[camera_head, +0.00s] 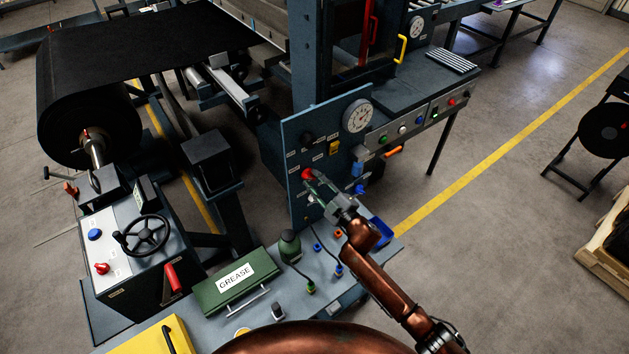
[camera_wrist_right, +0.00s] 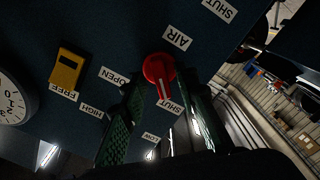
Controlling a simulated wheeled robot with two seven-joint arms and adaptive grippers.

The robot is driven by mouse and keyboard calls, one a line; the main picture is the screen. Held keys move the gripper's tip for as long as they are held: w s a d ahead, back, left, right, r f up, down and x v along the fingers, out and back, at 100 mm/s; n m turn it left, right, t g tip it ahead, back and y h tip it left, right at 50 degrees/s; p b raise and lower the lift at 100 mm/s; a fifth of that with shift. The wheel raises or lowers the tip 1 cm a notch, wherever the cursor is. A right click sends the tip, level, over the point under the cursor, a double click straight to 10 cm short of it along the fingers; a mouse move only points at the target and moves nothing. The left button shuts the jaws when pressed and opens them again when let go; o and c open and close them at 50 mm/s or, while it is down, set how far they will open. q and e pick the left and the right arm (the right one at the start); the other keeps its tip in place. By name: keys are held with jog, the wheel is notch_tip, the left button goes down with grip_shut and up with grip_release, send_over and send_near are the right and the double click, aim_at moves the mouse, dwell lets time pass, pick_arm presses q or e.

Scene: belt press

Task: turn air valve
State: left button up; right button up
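The red air valve (camera_wrist_right: 158,68) is on the dark blue panel (camera_head: 294,140), below a label that reads AIR in the right wrist view. Its short red handle points at a SHUT label (camera_wrist_right: 169,106); an OPEN label (camera_wrist_right: 115,77) is to its left. In the head view the valve (camera_head: 307,174) is partly hidden by my right gripper (camera_head: 316,183). The green fingers of my right gripper (camera_wrist_right: 163,98) are spread, one on each side of the handle. I cannot tell whether they touch it. My left gripper is not in view.
A pressure gauge (camera_head: 357,115) and a yellow switch (camera_head: 334,148) are on the panel. Below stands a bench with a green GREASE box (camera_head: 235,283), a green bottle (camera_head: 290,246) and a blue tray (camera_head: 380,232). A console with a black handwheel (camera_head: 146,235) is at left.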

jog(key=v, duration=1.1)
jog(key=shift+s, duration=0.25)
jog(key=shift+d, duration=0.1)
